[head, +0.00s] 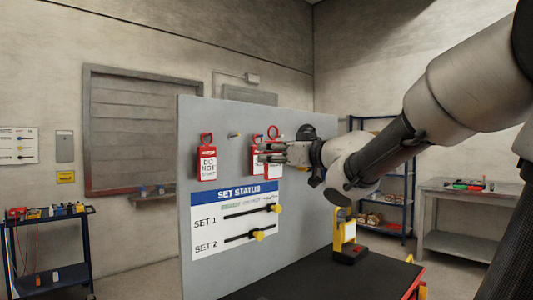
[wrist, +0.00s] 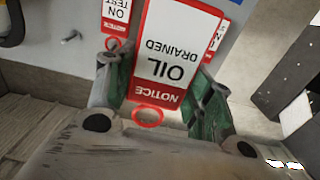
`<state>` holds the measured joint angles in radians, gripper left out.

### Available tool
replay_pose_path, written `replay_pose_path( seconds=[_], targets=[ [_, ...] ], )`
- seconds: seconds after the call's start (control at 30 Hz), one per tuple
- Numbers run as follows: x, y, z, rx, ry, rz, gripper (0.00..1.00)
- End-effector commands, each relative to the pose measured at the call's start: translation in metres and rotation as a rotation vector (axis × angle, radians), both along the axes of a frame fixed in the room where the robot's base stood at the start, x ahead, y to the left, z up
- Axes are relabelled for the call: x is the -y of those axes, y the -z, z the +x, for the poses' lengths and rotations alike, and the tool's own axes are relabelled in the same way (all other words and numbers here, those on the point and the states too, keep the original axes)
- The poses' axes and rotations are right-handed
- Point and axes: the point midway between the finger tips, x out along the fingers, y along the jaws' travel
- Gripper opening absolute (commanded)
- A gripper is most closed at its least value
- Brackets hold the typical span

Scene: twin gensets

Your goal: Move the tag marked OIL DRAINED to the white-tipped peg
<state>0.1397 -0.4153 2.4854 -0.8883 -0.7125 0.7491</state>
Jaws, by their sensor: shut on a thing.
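The OIL DRAINED tag (wrist: 170,52), white with a red NOTICE band and a red ring, is between the green-padded fingers of my gripper (wrist: 160,100) in the wrist view, upside down there. My gripper is shut on it. In the head view my gripper (head: 272,152) is in front of the grey board, with the tag's red-edged body hanging below the fingers. A bare peg (head: 234,135) juts from the board to its left; its tip colour is too small to tell. A bare metal peg (wrist: 72,37) also shows at the left of the wrist view.
A DO NOT START tag (head: 207,163) hangs at the board's left. An ON TEST tag (wrist: 116,12) hangs close beside the held tag in the wrist view. A SET STATUS panel (head: 232,220) with yellow-knobbed sliders is below. A black-topped bench (head: 325,280) stands in front.

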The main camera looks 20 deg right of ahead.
Motion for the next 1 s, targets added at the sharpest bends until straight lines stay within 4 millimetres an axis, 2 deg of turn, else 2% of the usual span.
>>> replay_pose_path(
  seconds=[0.43, 1.0],
  targets=[
    [0.0, -0.001, -0.001, 0.001, 0.0, 0.0, 0.32],
    [0.0, -0.015, -0.001, 0.001, -0.001, 0.0, 0.32]
  ],
)
